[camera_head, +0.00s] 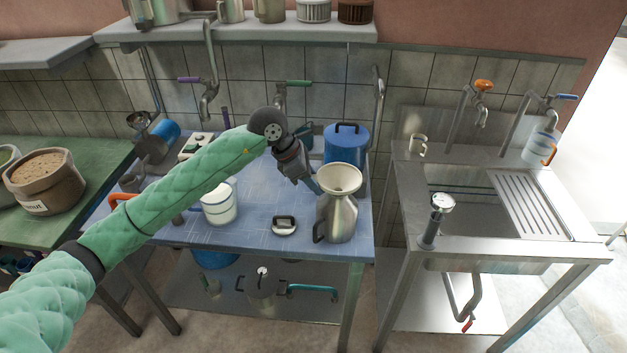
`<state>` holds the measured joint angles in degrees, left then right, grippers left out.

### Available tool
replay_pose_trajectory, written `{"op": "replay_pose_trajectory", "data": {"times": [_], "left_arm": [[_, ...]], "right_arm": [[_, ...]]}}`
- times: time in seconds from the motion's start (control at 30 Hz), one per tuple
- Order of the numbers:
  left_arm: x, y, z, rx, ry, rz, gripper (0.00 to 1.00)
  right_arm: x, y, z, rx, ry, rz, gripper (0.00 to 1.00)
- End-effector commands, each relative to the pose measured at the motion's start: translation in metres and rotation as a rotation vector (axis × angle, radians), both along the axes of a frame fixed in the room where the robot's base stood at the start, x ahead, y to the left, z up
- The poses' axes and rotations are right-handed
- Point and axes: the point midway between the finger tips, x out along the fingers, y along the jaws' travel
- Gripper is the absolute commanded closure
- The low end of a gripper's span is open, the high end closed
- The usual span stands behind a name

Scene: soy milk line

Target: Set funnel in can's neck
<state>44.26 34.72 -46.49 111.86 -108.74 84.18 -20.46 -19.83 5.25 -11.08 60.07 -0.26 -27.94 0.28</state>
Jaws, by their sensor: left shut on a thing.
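A steel milk can (338,222) with a dark handle stands upright on the blue table near its right front edge. A cream-coloured funnel (340,177) sits over the can's mouth, wide end up; its spout is hidden, so I cannot tell how deep it is in the neck. My left gripper (312,184) reaches in from the upper left and is shut at the funnel's left rim. My right gripper is not in view.
A black-handled lid (284,225) lies left of the can. A white pail (219,203) stands further left. A blue lidded container (346,146) stands close behind the funnel. A steel sink (462,196) is to the right, across a gap.

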Motion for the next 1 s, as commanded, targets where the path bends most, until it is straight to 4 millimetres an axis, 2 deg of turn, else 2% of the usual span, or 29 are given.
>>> {"op": "replay_pose_trajectory", "data": {"times": [0.3, 0.33, 0.43, 0.47, 0.8, 1.0], "left_arm": [[0.0, 0.0, -0.001, 0.0, 0.0, 0.0, 1.0], [0.0, 0.0, -0.001, 0.0, 0.0, 0.0, 0.66], [0.0, 0.0, -0.001, 0.0, 0.0, 0.0, 0.47], [0.0, 0.0, -0.002, 0.0, 0.0, 0.0, 0.45], [0.0, 0.002, 0.001, 0.0, -0.001, 0.001, 0.45], [-0.002, 0.016, 0.02, 0.002, -0.004, 0.001, 0.45]], "right_arm": [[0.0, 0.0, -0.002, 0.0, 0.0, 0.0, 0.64], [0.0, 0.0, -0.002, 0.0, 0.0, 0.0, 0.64], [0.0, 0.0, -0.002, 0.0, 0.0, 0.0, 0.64], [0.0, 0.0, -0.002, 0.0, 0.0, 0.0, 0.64], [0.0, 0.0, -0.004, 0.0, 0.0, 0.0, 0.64], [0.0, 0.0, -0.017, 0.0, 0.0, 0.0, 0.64]]}}
